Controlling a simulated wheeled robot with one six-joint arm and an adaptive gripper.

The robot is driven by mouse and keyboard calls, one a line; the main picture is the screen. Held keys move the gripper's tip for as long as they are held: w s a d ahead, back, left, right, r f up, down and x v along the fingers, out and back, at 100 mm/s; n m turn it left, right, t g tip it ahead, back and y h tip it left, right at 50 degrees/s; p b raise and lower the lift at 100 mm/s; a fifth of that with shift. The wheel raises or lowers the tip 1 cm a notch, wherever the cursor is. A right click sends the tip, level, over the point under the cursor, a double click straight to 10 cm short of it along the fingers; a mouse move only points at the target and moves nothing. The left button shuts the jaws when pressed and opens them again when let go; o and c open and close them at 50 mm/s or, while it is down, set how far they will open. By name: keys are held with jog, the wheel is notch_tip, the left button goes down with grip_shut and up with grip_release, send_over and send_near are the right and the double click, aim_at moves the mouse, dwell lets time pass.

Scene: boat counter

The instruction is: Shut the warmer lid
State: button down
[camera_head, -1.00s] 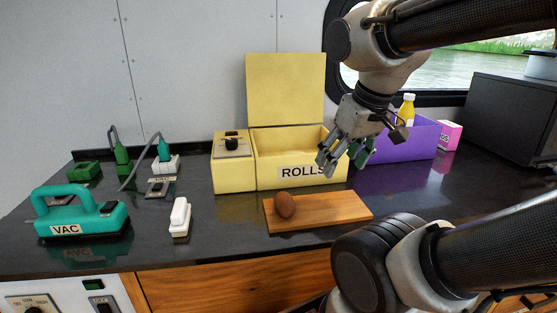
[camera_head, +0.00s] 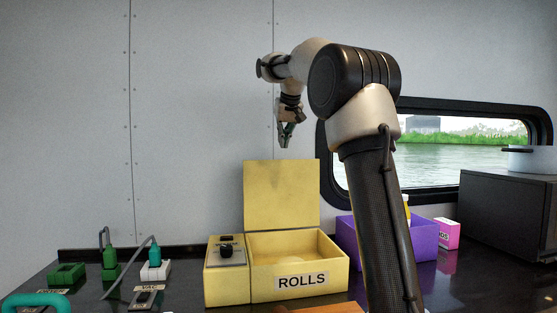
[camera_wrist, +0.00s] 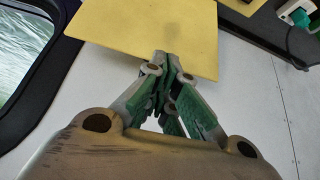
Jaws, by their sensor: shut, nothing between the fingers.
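The yellow warmer (camera_head: 299,279) labelled ROLLS stands on the dark counter. Its yellow lid (camera_head: 281,194) is open, standing upright at the back near the wall. Something pale and rounded shows faintly inside the warmer. My gripper (camera_head: 285,143) is shut and empty, pointing down above the lid's top edge, close to the wall. In the wrist view, my gripper's fingertips (camera_wrist: 166,58) are together and overlap the lid (camera_wrist: 150,30) in the picture. Whether they touch it I cannot tell.
A control box with a black knob (camera_head: 226,251) adjoins the warmer's left side. A purple bin (camera_head: 428,240), a pink box (camera_head: 446,233) and a dark cabinet (camera_head: 510,215) stand to the right. Green and white plugs (camera_head: 155,266) with cables are at left.

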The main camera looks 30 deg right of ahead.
jog(key=shift+m+t, duration=0.3)
jog(key=w+d, duration=0.1)
jog(key=w, duration=0.1)
jog(key=w+d, duration=0.1)
jog(key=w, duration=0.1)
jog(key=w+d, duration=0.1)
jog(key=w, duration=0.2)
jog(key=shift+r, duration=0.1)
jog(key=x, duration=0.9)
jog(key=shift+w+d+f, duration=0.1)
jog(key=shift+d+f, duration=0.05)
jog(key=shift+f, duration=0.1)
